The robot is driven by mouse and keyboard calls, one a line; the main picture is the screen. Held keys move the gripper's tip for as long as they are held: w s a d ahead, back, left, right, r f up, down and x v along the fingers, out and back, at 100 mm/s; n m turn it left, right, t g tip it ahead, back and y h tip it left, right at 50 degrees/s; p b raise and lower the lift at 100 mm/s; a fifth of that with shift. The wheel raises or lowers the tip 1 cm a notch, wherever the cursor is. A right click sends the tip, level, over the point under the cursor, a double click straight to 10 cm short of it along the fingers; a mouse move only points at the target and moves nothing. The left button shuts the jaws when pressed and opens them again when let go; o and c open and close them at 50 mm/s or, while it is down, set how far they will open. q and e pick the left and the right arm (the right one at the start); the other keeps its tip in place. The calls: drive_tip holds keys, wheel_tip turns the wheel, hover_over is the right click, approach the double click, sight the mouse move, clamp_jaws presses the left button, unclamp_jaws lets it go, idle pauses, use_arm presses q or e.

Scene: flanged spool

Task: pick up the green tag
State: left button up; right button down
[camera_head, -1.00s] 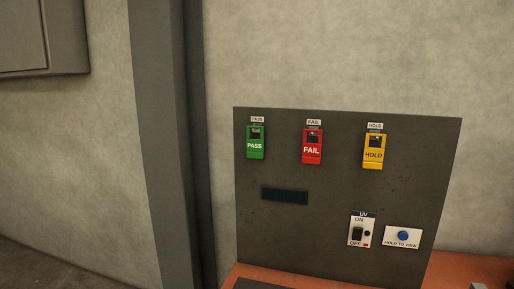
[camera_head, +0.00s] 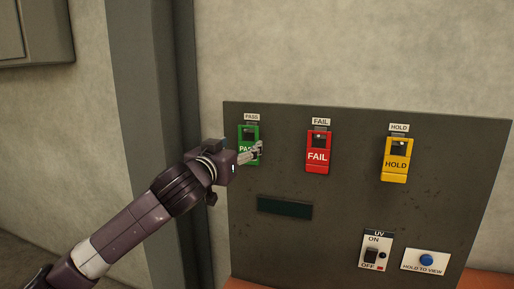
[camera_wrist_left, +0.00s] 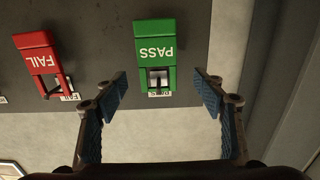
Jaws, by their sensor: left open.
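The green PASS tag (camera_head: 247,134) hangs at the upper left of the dark panel, partly covered by my left gripper in the head view. My left gripper (camera_head: 259,151) is in front of the tag's lower right part. In the left wrist view the green tag (camera_wrist_left: 155,50) appears upside down, and my open left gripper (camera_wrist_left: 160,92) has its fingers spread to either side below the tag's lettering, with nothing between them touching. The gap in depth between fingertips and tag is hard to judge. My right gripper is not in view.
A red FAIL tag (camera_head: 318,153) and a yellow HOLD tag (camera_head: 396,160) hang to the right on the dark panel (camera_head: 345,215). Below are a dark slot (camera_head: 285,208), a UV switch (camera_head: 374,252) and a blue button (camera_head: 427,260). A grey column (camera_head: 150,70) stands left.

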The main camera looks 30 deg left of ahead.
sight(252, 133)
use_arm(q)
drive_tip(key=w+p, duration=0.1)
drive_tip(key=w+r+p, duration=0.1)
drive_tip(key=w, duration=0.1)
drive_tip(key=w+p, duration=0.1)
drive_tip(key=w, duration=0.1)
drive_tip(key=shift+w+a+r+p, duration=0.15)
drive_tip(key=shift+a+p, duration=0.2)
drive_tip(key=shift+a, duration=0.05)
drive_tip(key=shift+w+a, duration=0.15)
drive_tip(key=shift+w, duration=0.35)
drive_tip(key=c, duration=1.2)
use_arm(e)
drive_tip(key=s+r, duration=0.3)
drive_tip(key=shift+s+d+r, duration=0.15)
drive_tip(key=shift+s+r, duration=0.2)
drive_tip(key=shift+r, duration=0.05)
